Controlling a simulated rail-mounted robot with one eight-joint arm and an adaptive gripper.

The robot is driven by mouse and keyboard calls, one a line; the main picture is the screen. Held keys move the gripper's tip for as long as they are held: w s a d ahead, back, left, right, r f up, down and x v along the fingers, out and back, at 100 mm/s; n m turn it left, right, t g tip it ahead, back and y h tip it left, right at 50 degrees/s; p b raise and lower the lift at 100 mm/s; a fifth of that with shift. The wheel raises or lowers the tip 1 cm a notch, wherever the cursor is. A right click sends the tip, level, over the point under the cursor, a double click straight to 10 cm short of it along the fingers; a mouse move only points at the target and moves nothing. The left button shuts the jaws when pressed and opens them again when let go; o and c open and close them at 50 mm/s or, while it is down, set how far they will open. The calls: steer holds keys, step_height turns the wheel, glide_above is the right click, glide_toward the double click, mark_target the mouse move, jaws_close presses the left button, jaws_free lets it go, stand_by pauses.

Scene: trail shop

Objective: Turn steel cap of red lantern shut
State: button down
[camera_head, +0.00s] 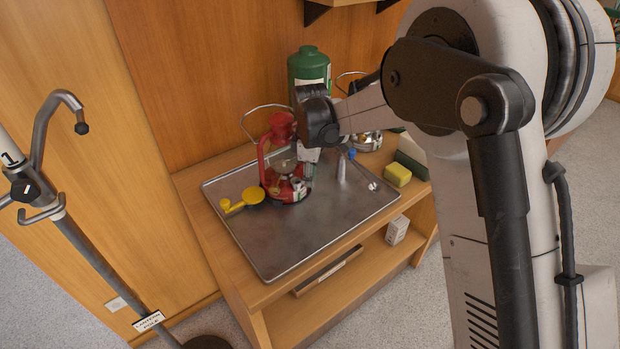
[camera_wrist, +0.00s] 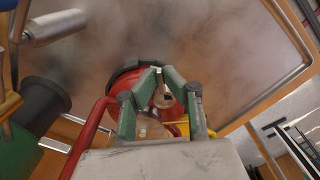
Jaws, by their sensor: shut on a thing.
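The red lantern (camera_head: 272,166) stands upright on the steel tray, with its wire handle raised. In the wrist view, its red body (camera_wrist: 118,84) shows behind and beside my fingers. My gripper (camera_wrist: 161,84) reaches down over the lantern's base, its two greenish fingers closed in around a small metal piece. This looks like the steel cap (camera_wrist: 164,99), mostly hidden between the fingers. Whether the cap is fully seated cannot be seen. In the head view, my wrist is at the lantern's right side and the fingertips are hard to make out.
The steel tray (camera_head: 273,250) has clear room in front. A yellow funnel (camera_head: 240,200) lies left of the lantern, a small grey bottle (camera_head: 342,168) stands right. Behind are a green canister (camera_head: 309,67) and another lantern (camera_head: 367,141). A yellow sponge (camera_head: 398,175) lies right.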

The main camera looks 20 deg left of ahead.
steer(key=m+b, duration=0.1)
steer(key=s+m+b, duration=0.1)
steer(key=m+b, duration=0.1)
steer(key=m, duration=0.1)
steer(key=shift+s+f, duration=0.2)
steer(key=shift+s, duration=0.05)
steer(key=m+b, duration=0.1)
steer(key=s+m+b, duration=0.1)
steer(key=m, duration=0.1)
steer(key=a+m+b, duration=0.1)
steer(key=m, duration=0.1)
steer(key=shift+s+r, duration=0.1)
steer(key=shift+s, duration=0.25)
steer(key=m, duration=0.1)
steer(key=m+b, duration=0.1)
steer(key=m, duration=0.1)
steer(key=s+a+m+b, duration=0.1)
steer(key=shift+a+m, duration=0.1)
steer(key=shift+m, duration=0.3)
steer(key=shift+s+a+r+m+b, duration=0.1)
steer(key=shift+a+m+b, duration=0.2)
steer(key=shift+m, duration=0.65)
steer(key=shift+a+m+b, duration=0.3)
steer(key=shift+m, duration=0.65)
steer(key=c, duration=1.9)
jaws_free()
steer(key=shift+o, duration=0.2)
steer(key=shift+r, duration=0.1)
